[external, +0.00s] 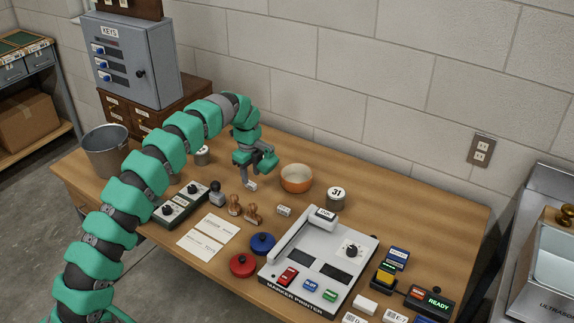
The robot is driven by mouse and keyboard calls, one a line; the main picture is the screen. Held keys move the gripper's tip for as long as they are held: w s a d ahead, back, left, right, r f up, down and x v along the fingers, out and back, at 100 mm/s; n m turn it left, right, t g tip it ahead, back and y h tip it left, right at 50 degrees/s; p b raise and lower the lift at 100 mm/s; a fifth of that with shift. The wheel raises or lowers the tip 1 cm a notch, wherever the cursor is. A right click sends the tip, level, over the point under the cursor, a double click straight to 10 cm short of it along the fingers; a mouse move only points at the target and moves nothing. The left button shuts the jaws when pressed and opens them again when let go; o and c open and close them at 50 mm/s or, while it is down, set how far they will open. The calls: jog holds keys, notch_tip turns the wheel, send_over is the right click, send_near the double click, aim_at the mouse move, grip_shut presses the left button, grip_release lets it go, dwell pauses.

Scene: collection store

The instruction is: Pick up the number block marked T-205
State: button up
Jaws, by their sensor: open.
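I cannot read the mark T-205 on anything in view. A small pale block (284,210) with dark marks too small to read lies on the wooden table, right of the wooden-handled stamps. Two pale labelled blocks stand at the front edge, one (353,319) cut off by the picture's edge and one (395,317) that seems to read E-7. My gripper (257,178) is open, pointing down over the table's back half, left of the orange bowl. It is up and left of the small pale block and apart from it. A pale piece at its tip is too small to identify.
An orange bowl (296,178) and a grey tin marked 31 (336,198) stand near my gripper. The marker printer (318,262) fills the front middle. Stamps (235,206), ink pads (262,243) and paper cards (213,228) lie left of it. The table's back right is clear.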

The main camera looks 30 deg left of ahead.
aim_at(251, 183)
notch_tip(251, 183, down, 4)
jog(key=shift+r, duration=0.2)
grip_shut()
jog(key=shift+r, duration=0.15)
